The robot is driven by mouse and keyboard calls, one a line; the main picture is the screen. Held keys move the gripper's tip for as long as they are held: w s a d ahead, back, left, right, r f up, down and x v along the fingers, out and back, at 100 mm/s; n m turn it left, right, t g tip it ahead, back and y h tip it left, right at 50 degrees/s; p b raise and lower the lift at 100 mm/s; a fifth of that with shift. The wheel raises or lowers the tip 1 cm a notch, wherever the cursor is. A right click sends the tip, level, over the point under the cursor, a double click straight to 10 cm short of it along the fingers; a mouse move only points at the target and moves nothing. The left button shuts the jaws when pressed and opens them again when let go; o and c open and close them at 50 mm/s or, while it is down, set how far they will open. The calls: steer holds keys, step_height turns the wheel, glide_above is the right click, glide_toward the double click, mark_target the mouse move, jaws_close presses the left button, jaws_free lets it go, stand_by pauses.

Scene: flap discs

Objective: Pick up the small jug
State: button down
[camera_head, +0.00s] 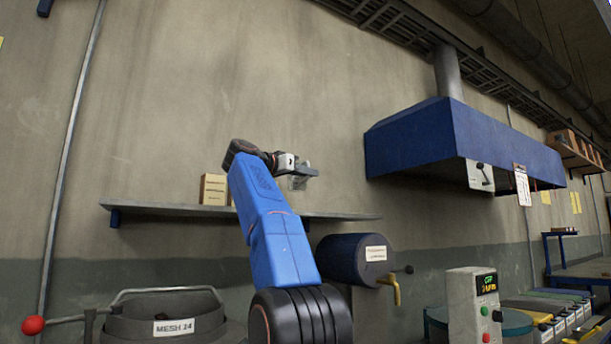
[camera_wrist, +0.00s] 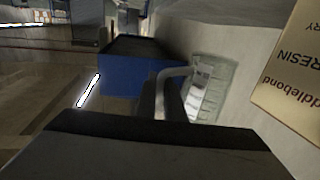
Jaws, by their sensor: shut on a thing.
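The small jug (camera_head: 298,182) is a pale, see-through vessel in the head view, just below my gripper (camera_head: 303,169). It shows a gap between its base and the wall shelf's edge. In the wrist view the jug (camera_wrist: 212,88) is greenish and clear, lies sideways in the picture, and has a grey handle (camera_wrist: 178,71) that bends toward my gripper (camera_wrist: 165,98). My fingers are shut on the jug at its handle. The exact contact is partly hidden by the dark fingers.
A tan resin box (camera_head: 213,189) stands on the wall shelf (camera_head: 170,209), left of the jug; its label (camera_wrist: 290,70) shows close by in the wrist view. A blue hood (camera_head: 415,140) hangs to the right. A dark blue drum (camera_head: 343,259) is below the shelf.

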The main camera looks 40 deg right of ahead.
steer(key=s+a, duration=0.4)
steer(key=s, duration=1.2)
steer(key=shift+s, duration=0.2)
